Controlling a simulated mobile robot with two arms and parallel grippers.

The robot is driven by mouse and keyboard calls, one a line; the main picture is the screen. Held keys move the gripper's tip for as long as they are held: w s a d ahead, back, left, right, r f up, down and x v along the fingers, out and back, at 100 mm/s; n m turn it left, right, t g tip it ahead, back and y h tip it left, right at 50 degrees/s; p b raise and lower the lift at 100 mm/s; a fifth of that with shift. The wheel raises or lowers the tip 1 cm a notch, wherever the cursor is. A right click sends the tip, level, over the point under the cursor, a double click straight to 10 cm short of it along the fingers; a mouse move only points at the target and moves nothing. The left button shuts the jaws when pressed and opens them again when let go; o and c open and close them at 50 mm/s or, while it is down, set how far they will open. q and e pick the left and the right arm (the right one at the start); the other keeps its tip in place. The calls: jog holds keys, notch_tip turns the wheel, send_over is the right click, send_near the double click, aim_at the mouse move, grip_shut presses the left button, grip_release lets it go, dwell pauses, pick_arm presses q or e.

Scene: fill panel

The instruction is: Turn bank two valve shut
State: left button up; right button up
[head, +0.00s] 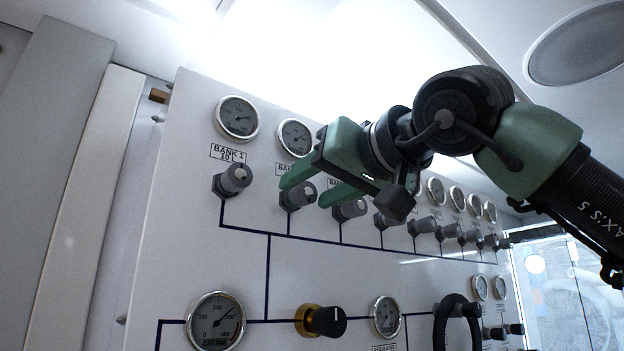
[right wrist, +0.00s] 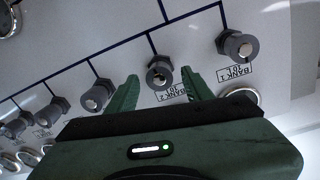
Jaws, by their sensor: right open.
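The bank two valve (head: 300,195) is a grey knob on the white panel, second from the left in the upper row. It also shows in the right wrist view (right wrist: 160,75), with its label upside down below it. My right gripper (head: 306,191) has green fingers and is open. In the right wrist view its fingertips (right wrist: 159,75) lie on either side of the bank two knob, with a gap on each side. I cannot tell how deep the fingers reach around it. The gripper partly hides the bank two label in the head view. My left gripper is not in view.
The bank one valve (head: 233,180) is close on the left, with the bank three valve (head: 349,209) close on the right. Gauges (head: 237,118) line the panel above the knobs. A black-and-gold regulator knob (head: 322,320) sits lower down. The panel between the rows is clear.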

grip_shut()
